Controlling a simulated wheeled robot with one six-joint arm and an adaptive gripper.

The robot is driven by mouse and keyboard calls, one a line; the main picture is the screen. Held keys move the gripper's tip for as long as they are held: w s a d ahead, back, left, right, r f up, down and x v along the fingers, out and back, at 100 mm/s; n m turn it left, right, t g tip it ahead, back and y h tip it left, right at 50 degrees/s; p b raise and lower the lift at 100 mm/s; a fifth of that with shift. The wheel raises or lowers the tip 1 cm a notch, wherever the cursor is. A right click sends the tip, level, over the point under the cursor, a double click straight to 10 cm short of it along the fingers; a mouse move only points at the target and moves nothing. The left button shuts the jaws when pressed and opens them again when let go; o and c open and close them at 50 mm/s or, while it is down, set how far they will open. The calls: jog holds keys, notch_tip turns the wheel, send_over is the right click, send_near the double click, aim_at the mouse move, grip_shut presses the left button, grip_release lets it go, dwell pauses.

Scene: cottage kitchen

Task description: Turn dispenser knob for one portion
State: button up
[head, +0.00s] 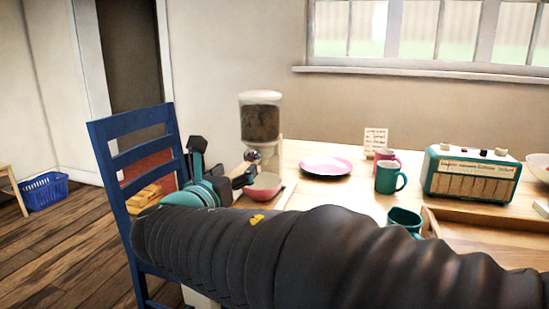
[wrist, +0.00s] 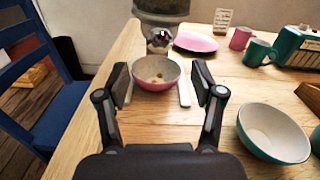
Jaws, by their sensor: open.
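The dispenser (head: 260,122) stands at the table's back left, with a clear hopper of dark contents and a pale lid. Its round shiny metal knob (head: 252,155) faces the front; the knob also shows in the wrist view (wrist: 159,40). A pink bowl (head: 264,186) stands below the knob. In the wrist view the bowl (wrist: 156,73) has a few small bits inside. My gripper (wrist: 161,80) is open, its fingers apart on either side of the bowl in that view, with nothing between the pads that I can tell is held. The knob is beyond the fingertips.
A pink plate (head: 326,165), a teal mug (head: 390,177), a pink mug (head: 384,156), a small card (head: 375,140) and a teal radio (head: 472,174) stand to the right. A teal bowl (wrist: 273,133) is near my gripper's right. A blue chair (head: 134,155) stands at the left edge.

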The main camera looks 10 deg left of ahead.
aim_at(251, 157)
jog(key=w, duration=0.8)
jog(key=shift+w+d, duration=0.15)
jog(key=shift+d, duration=0.15)
jog(key=shift+c, duration=0.3)
jog(key=c, duration=1.1)
